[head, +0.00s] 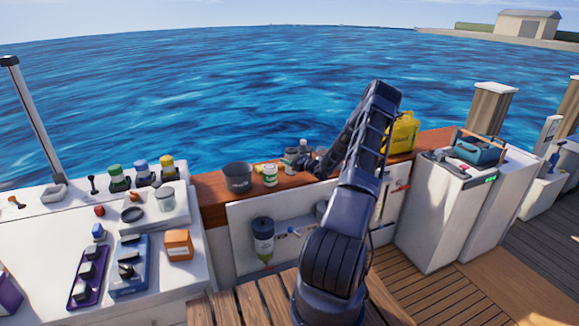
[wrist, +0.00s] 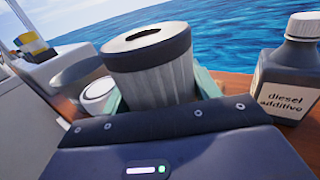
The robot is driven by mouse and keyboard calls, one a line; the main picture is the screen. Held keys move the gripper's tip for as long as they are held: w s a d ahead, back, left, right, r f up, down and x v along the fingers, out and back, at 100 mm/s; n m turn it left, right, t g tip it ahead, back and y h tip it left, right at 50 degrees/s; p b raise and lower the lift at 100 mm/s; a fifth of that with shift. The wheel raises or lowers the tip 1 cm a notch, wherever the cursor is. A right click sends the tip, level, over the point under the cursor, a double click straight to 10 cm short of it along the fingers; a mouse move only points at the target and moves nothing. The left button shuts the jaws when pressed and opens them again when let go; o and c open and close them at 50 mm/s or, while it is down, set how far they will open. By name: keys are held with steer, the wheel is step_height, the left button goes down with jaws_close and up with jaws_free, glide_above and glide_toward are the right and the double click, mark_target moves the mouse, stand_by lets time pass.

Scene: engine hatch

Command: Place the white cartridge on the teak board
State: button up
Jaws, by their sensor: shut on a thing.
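The white cartridge (wrist: 152,80) is a pleated cylinder with a dark ring-shaped top cap, and it stands upright between the teal fingers of my gripper (wrist: 160,92). My gripper is shut on it. Its lower end is hidden by the gripper body, so I cannot tell whether it touches the ledge. In the head view my gripper (head: 307,164) is low over the reddish-brown wooden ledge (head: 212,190), with the cartridge (head: 290,156) small at its tip. A slatted brown wooden surface (head: 255,302) lies at the bottom front. I cannot tell which wood is the teak board.
A dark diesel additive bottle (wrist: 288,75) stands close right of the cartridge. A white-lidded jar (head: 270,175) and a grey bucket (head: 238,177) stand to its left. A yellow canister (head: 402,133) is farther right. The white counter (head: 60,215) at left is crowded.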

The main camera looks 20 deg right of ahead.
steer(key=shift+f, duration=1.8)
steer(key=shift+f, duration=0.1)
steer(key=o, duration=1)
